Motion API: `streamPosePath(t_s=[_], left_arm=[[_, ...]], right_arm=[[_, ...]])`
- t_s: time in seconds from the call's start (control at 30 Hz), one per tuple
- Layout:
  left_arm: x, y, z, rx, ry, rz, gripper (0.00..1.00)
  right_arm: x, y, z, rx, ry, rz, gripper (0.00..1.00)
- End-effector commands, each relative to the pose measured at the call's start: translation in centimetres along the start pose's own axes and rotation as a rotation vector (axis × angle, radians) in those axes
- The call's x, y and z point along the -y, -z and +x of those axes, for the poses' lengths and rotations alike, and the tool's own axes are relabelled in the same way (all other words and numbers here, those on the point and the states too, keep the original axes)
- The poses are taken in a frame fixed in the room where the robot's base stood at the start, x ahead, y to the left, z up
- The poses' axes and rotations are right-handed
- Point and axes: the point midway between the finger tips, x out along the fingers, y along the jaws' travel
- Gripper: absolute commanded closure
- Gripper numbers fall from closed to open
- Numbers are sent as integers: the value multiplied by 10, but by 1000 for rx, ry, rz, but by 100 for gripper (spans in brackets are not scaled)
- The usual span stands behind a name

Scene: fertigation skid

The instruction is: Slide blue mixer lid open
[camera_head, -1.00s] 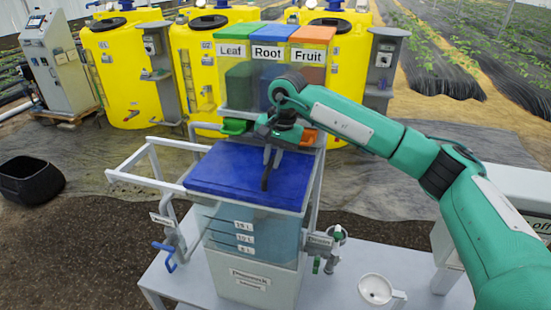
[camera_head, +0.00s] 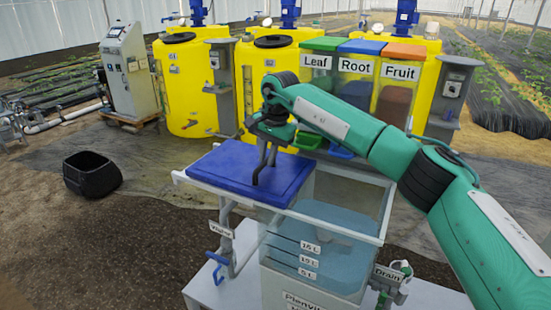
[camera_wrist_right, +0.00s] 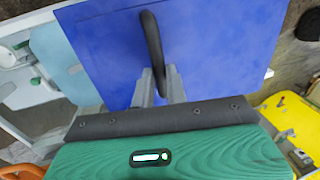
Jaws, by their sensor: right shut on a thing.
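The blue mixer lid (camera_head: 240,172) lies flat on the rails at the left of the mixer tank (camera_head: 318,250). It covers the rail frame and only part of the tank's left side, so the tank's right side is open and bluish liquid shows. My right gripper (camera_head: 265,165) is over the lid, shut on its dark handle (camera_wrist_right: 152,45). In the right wrist view the fingers (camera_wrist_right: 158,85) are at the handle, with the blue lid (camera_wrist_right: 215,40) filling the background. My left gripper is not in view.
Leaf, Root and Fruit hoppers (camera_head: 358,80) stand behind the tank. Yellow tanks (camera_head: 190,85) line the back. A valve handle (camera_head: 215,262) is below the lid's left side, and a drain valve (camera_head: 392,280) is at the tank's lower right. A black tub (camera_head: 92,175) sits on the ground.

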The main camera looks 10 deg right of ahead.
Motion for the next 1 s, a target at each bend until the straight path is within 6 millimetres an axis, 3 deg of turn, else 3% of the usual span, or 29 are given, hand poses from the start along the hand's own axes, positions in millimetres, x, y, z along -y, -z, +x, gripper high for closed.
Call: streamPosePath(t_s=[0.47, 0.5, 0.6, 1.0], left_arm=[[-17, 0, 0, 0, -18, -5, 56], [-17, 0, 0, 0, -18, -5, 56], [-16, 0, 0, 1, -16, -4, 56], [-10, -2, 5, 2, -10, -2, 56]], right_arm=[[4, 1, 0, -1, 2, 2, 100], [4, 1, 0, -1, 2, 2, 82], [4, 1, 0, 0, 2, 2, 64], [4, 1, -7, -1, 2, 1, 64]])
